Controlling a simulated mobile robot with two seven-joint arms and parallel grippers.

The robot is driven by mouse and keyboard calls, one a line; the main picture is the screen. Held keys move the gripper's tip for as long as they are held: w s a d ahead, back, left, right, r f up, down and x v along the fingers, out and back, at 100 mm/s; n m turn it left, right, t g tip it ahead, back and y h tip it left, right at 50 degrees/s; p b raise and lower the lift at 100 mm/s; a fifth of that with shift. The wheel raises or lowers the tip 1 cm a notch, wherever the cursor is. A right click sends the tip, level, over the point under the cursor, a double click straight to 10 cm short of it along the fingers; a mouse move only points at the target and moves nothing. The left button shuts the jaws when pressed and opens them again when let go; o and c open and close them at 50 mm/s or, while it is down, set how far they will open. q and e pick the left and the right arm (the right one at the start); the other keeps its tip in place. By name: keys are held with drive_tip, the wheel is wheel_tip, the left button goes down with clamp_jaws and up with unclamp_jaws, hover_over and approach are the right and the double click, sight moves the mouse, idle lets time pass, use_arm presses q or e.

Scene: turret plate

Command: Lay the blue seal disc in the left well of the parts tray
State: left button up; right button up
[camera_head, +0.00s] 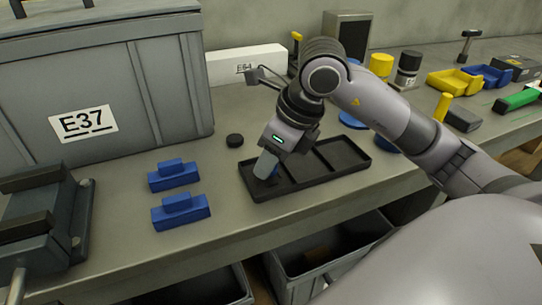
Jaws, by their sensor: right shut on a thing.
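The black parts tray (318,181) lies on the workbench with its wells in a row. My right gripper (268,172) reaches down over the left well, fingers pointing down. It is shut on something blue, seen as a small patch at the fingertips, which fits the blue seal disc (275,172). The fingers hide most of it, and I cannot tell whether it touches the well floor. The tray's middle and right wells look empty, partly behind my arm. My left gripper is not in view.
A grey crate marked E37 (180,85) and a dark vise (45,225) stand at the left. Yellow and blue bins (455,81) sit at the back right.

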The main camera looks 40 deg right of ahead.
drive_tip(key=shift+f, duration=0.1)
idle(0.3)
drive_tip(key=shift+f+b, duration=0.3)
drive_tip(key=shift+b, duration=0.2)
drive_tip(key=shift+f+b, duration=0.3)
drive_tip(key=shift+b, duration=0.05)
idle(0.8)
drive_tip(key=o, duration=1.1)
